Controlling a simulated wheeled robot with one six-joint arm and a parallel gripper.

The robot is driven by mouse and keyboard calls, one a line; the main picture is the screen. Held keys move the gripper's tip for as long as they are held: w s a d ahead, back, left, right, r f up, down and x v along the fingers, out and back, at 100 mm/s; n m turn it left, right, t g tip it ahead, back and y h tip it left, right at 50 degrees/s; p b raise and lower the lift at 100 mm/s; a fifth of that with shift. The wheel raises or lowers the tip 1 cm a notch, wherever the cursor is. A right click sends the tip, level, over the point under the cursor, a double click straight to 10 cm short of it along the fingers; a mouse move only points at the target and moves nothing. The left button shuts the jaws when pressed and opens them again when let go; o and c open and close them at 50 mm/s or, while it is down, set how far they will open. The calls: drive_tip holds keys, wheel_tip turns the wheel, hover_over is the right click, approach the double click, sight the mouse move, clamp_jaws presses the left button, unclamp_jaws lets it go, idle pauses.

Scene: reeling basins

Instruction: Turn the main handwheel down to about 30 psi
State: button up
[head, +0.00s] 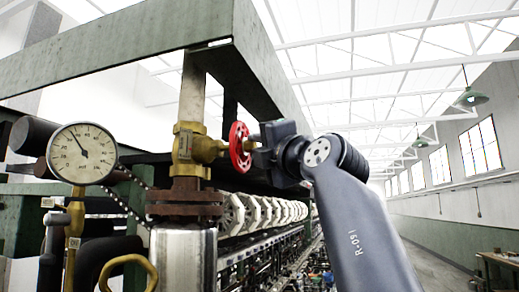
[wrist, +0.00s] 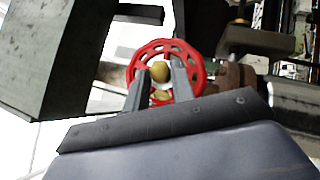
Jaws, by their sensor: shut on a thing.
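The main handwheel is a red spoked wheel (head: 239,146) on a brass valve (head: 188,147), side-on in the head view. In the wrist view the red handwheel (wrist: 197,73) faces me, with a round brass hub at its middle. My gripper (head: 258,147) reaches it from the right, and its two fingers (wrist: 160,78) lie either side of the hub. It is shut on the handwheel's hub. A round pressure gauge (head: 82,153) with a white dial stands at the left. Its dark needle points up and left; the numbers are too small to read surely.
A green steel beam frame (head: 120,52) runs above the valve. A rusty flanged pipe (head: 185,203) stands below it. A yellow handle (head: 128,268) is at lower left. Rows of pale reels (head: 262,210) run back behind. An open aisle (head: 430,262) lies at the right.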

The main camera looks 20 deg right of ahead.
drive_tip(key=shift+r+m+g+h, duration=0.1)
drive_tip(key=shift+m+g+h, duration=0.2)
drive_tip(key=shift+m+g, duration=0.5)
drive_tip(key=shift+m, duration=0.2)
drive_tip(key=o, duration=1)
drive_tip(key=shift+a, duration=0.1)
drive_tip(key=b+v, duration=0.3)
drive_tip(key=v, duration=0.8)
drive_tip(key=shift+a, duration=0.1)
drive_tip(key=shift+w, duration=0.15)
